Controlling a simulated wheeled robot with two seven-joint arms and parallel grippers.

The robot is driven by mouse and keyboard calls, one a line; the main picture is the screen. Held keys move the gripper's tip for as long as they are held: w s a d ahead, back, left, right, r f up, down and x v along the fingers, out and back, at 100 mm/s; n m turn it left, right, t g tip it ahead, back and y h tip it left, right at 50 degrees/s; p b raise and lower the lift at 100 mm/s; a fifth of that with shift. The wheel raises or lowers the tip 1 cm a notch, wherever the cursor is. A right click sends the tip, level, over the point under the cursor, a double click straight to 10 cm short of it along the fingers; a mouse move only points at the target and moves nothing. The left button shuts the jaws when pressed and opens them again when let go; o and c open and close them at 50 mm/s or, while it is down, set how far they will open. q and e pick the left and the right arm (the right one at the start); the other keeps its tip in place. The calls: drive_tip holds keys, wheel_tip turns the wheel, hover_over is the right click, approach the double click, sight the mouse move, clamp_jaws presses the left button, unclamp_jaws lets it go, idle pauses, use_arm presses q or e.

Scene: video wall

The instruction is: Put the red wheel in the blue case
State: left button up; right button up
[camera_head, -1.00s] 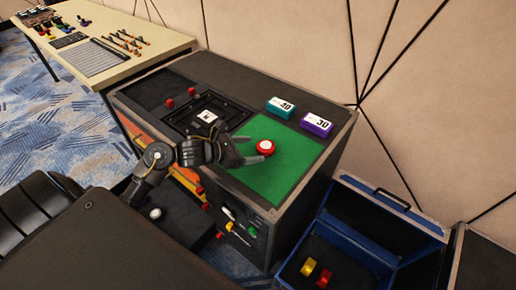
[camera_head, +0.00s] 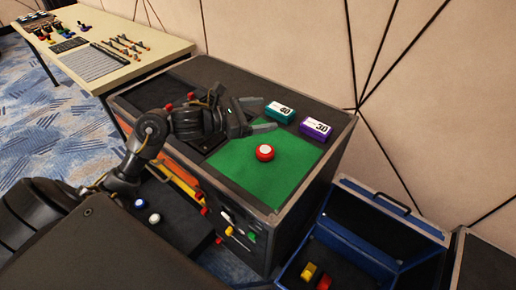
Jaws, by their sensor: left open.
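The red wheel (camera_head: 265,152), with a white centre, lies on the green mat (camera_head: 243,168) on top of the dark cabinet. My left gripper (camera_head: 268,114) is open and empty, above the far side of the mat, beyond the wheel and apart from it. The open blue case (camera_head: 322,235) stands at the lower right beside the cabinet, its lid tilted back. A yellow piece (camera_head: 309,271) and a red piece (camera_head: 324,282) lie inside it. My right gripper is not in view.
A teal box (camera_head: 280,112) marked 40 and a purple box (camera_head: 315,128) marked 30 stand at the cabinet's back edge, close to my gripper. A table (camera_head: 150,57) with tools is at the upper left. The near part of the mat is clear.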

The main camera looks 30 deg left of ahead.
use_arm(q)
drive_tip(key=w+d+r+m+g+h+p, duration=0.1)
drive_tip(key=w+d+r+m+g, duration=0.2)
drive_tip(key=d, duration=0.7)
drive_tip(key=d+r+m+g+h+p, duration=0.15)
drive_tip(key=d+r+g, duration=0.35)
drive_tip(key=d, duration=0.5)
drive_tip(key=n+g+y, duration=0.4)
drive_tip(key=n+y, duration=1)
drive_tip(key=n, duration=1.2)
hover_over(265, 150)
drive_tip(key=shift+m+h, duration=0.25)
drive_tip(key=f, duration=1.9)
drive_tip(key=shift+w+d, duration=0.1)
drive_tip(key=shift+d, duration=0.15)
drive_tip(key=shift+f, duration=0.5)
drive_tip(key=f, duration=0.4)
drive_tip(key=shift+a+f, duration=0.15)
drive_tip(key=shift+a, duration=0.05)
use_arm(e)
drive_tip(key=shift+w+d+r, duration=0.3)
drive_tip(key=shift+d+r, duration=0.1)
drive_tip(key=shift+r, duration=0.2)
